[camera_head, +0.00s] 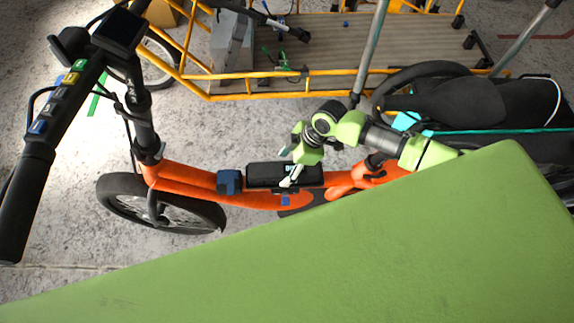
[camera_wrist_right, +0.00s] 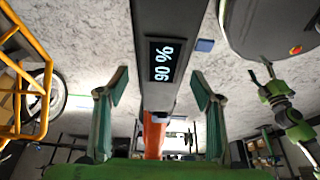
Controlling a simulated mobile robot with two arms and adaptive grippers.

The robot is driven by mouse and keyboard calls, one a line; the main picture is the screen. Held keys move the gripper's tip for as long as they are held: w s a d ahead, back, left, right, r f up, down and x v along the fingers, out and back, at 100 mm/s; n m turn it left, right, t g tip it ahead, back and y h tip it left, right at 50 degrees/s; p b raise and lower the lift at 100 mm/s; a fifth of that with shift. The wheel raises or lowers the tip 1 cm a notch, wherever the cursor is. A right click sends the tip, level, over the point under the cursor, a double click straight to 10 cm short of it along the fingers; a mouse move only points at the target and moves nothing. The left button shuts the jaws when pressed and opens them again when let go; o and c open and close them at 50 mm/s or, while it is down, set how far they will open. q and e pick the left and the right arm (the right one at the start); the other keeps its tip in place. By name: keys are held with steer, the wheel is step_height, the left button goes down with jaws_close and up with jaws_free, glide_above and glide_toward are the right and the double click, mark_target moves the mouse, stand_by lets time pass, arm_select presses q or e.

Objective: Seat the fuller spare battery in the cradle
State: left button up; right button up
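A long black battery (camera_head: 262,171) lies along the orange bike frame (camera_head: 222,190). In the right wrist view the grey-black battery (camera_wrist_right: 158,25) between the fingers has a lit display reading 90 %. My right gripper (camera_head: 289,167) is over the battery in the head view. Its two fingers (camera_wrist_right: 160,95) stand apart on either side, with a gap to the battery. A cradle under the battery is hidden, and I cannot tell whether the battery is seated. My left gripper (camera_wrist_right: 261,74) shows small at the right of the wrist view, its fingers apart and empty.
A blue block (camera_head: 230,182) sits on the frame beside the battery. The front wheel (camera_head: 160,205) and black handlebar (camera_head: 28,185) are at left. A yellow-railed cargo bed (camera_head: 335,50) stands behind, and a black saddle (camera_head: 470,100) at right. Grey floor is clear between them.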

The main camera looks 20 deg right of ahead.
steer(key=shift+s+d+f, duration=0.1)
steer(key=shift+s+f, duration=0.15)
step_height(320, 180, up, 10)
steer(key=shift+w+r, duration=0.15)
steer(key=shift+r, duration=0.05)
stand_by(0.7)
